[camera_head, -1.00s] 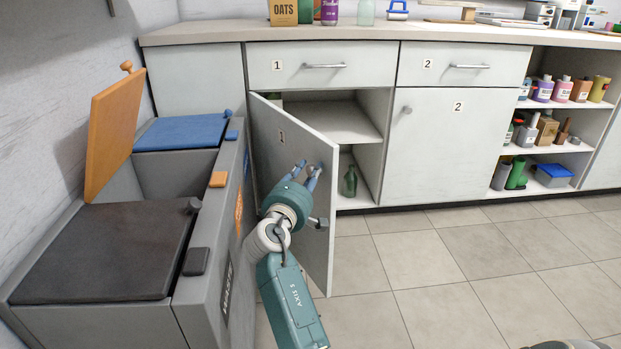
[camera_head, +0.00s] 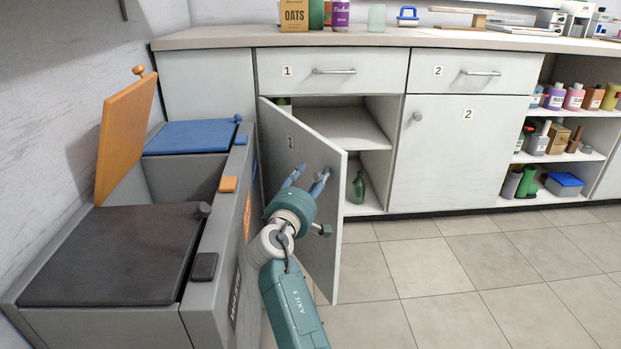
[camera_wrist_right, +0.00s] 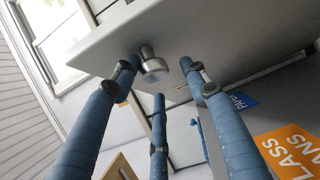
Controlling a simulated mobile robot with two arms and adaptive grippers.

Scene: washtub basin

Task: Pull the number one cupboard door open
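The number one cupboard door (camera_head: 315,230) is white with a "1" label. It stands partly open, swung out from its left side, with the shelves (camera_head: 345,128) behind it showing. My right gripper (camera_head: 311,171) is at the door's outer face near its free edge, with its fingers apart. In the right wrist view the round metal door knob (camera_wrist_right: 152,66) sits between the spread fingers, closer to the left one. The fingers are not closed on it; I cannot tell whether one touches it. My left gripper is not in view.
Grey recycling bins stand left of the door, with a raised orange lid (camera_head: 122,135), a blue lid (camera_head: 190,136) and a black lid (camera_head: 115,255). A green bottle (camera_head: 359,187) is inside the cupboard. The tiled floor (camera_head: 450,270) to the right is clear.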

